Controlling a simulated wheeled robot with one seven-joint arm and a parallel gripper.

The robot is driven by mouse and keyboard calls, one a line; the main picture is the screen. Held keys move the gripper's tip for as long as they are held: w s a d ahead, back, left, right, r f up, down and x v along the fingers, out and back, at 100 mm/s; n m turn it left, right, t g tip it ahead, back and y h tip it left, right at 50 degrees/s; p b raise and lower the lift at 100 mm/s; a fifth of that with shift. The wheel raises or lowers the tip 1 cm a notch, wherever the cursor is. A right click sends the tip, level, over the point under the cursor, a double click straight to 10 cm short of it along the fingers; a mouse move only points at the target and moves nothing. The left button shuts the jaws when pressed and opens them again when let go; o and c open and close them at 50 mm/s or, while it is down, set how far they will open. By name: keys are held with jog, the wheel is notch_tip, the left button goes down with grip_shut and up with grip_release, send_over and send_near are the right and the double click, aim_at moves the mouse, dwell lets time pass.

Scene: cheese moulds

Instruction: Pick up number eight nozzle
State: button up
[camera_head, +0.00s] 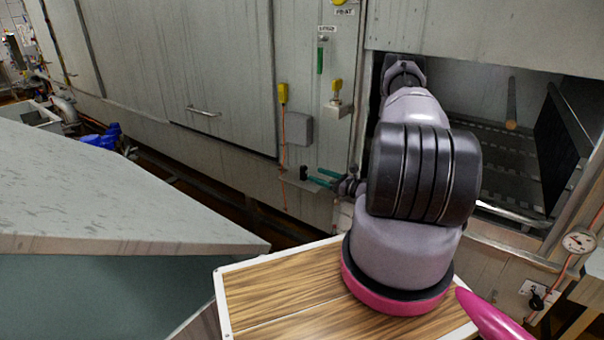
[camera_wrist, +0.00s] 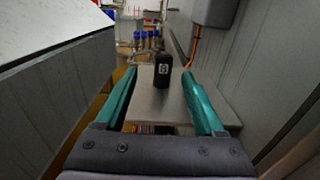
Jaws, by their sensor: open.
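A small black cylinder, the nozzle (camera_wrist: 162,72), stands upright on a small grey shelf (camera_wrist: 215,101) in the wrist view. It has a white mark on its side that looks like an 8 but is too small to read surely. In the head view the nozzle (camera_head: 304,173) is a small dark shape on the shelf at the machine wall. My gripper (camera_wrist: 159,76) is open, its teal fingers on either side of the nozzle's line, with the nozzle at or just past the tips. In the head view my gripper (camera_head: 315,177) reaches left toward it.
The grey machine wall (camera_head: 225,80) runs behind the shelf. A grey box (camera_head: 299,129) with an orange cable hangs above it. A large pale slanted surface (camera_head: 110,190) lies to the left. Blue-topped fittings (camera_wrist: 146,40) stand beyond the shelf.

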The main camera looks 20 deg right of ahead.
aim_at(304, 166)
jog(key=x, duration=0.8)
jog(key=shift+w+d+r, duration=0.1)
jog(key=shift+d+r, duration=0.05)
jog(key=shift+d, duration=0.15)
grip_shut()
